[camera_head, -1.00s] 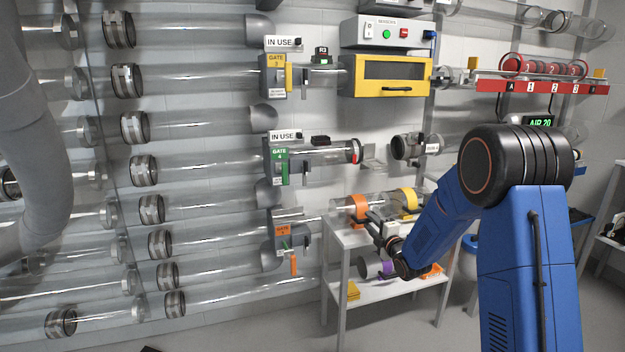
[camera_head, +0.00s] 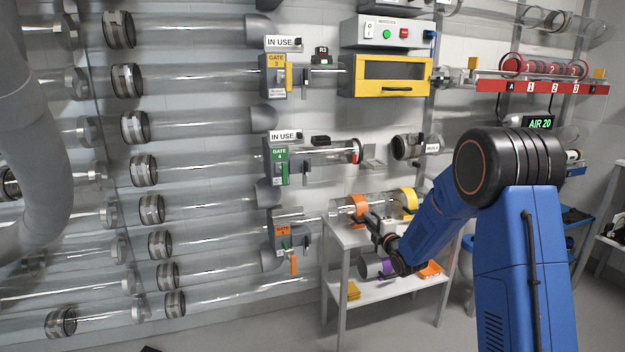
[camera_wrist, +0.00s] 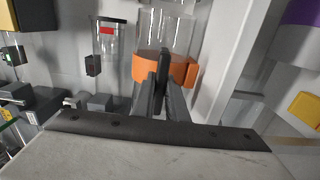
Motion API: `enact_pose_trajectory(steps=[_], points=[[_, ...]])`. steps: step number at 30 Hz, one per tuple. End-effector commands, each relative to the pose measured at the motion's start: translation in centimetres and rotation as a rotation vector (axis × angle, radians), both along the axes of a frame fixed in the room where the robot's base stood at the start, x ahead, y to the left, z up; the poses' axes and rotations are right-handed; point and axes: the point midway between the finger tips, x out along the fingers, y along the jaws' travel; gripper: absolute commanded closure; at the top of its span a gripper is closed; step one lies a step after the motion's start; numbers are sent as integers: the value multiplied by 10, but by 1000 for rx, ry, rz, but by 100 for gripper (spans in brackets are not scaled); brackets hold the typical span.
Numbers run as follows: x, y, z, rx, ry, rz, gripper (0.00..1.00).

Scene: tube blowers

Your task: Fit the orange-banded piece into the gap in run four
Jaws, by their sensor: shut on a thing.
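The orange-banded piece (camera_head: 357,209) is a clear tube with an orange band, at the left of the small table's top. In the wrist view its clear tube rises above the orange band (camera_wrist: 178,70). My gripper (camera_head: 370,221) is at the band, and its dark fingers (camera_wrist: 162,80) are shut on it. I cannot tell whether the piece still touches the table. Run four has the green gate 4 box (camera_head: 279,165) with a clear tube ending in a red ring (camera_head: 356,151). The gap lies between this ring and a dark collar (camera_head: 402,147) to the right, above the table.
A yellow-banded piece (camera_head: 408,198) is beside the orange one on the white table (camera_head: 345,238). A purple piece (camera_head: 372,267) lies on the lower shelf. The gate box with an orange label (camera_head: 283,231) stands close to the table's left. A yellow-framed cabinet (camera_head: 390,76) hangs above.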

Motion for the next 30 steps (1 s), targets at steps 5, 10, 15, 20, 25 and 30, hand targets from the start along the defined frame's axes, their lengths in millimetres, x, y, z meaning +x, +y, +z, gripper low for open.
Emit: enact_pose_trajectory(steps=[5, 10, 15, 20, 25, 30], points=[[0, 0, 0, 0, -1, 0, 100], [0, 0, 3, 0, -1, 0, 100], [0, 0, 10, 1, -2, 0, 100], [0, 0, 16, 1, -2, 0, 100], [0, 0, 23, 0, -2, 0, 100], [0, 0, 29, 0, -2, 0, 100]])
